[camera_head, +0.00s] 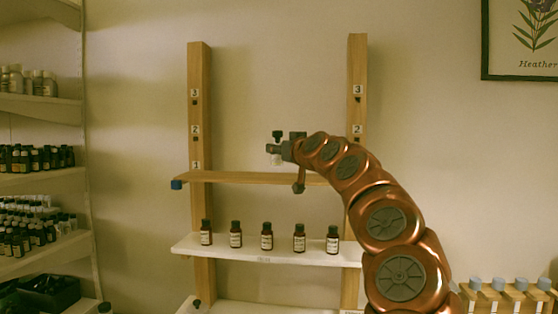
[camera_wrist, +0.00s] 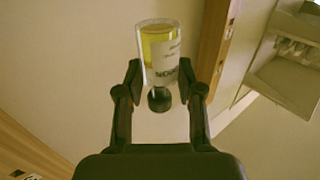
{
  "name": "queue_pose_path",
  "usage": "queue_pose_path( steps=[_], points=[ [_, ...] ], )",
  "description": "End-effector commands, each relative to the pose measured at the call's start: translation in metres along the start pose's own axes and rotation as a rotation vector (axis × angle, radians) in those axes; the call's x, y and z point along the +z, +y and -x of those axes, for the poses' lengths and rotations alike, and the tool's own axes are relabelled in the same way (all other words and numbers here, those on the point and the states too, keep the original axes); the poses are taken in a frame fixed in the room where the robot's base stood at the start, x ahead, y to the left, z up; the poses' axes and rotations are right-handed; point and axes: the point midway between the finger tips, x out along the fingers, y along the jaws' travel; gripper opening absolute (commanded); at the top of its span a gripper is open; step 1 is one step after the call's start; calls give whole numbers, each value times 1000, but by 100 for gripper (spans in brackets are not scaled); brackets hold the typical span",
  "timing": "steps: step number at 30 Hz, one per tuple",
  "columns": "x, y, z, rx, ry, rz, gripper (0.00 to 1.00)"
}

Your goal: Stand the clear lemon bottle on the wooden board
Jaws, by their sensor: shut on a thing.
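The clear lemon bottle (camera_wrist: 158,45) holds yellow liquid and has a white label and a dark cap. My gripper (camera_wrist: 160,82) is shut on it near the neck in the wrist view. In the head view my gripper (camera_head: 284,149) holds the small bottle (camera_head: 277,159) upright, cap up, over the wooden board (camera_head: 225,177). The bottle's base looks close to the board's top; I cannot tell whether they touch. My arm hides the board's right end.
Below the board a white shelf (camera_head: 220,248) carries several brown bottles (camera_head: 267,236). Wooden posts (camera_head: 200,120) flank the board, with a blue piece (camera_head: 176,184) at its left end. Stocked shelves (camera_head: 40,105) stand at left. The board's left part is bare.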

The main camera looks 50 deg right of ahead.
Motion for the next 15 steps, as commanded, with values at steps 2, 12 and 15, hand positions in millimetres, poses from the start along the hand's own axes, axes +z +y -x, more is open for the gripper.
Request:
queue_pose_path(
  steps=[2,12,15],
  points=[
    [2,0,0,0,0,0,2],
    [29,-1,0,-2,-3,-2,2],
    [34,0,0,0,-1,-1,2]
  ],
)
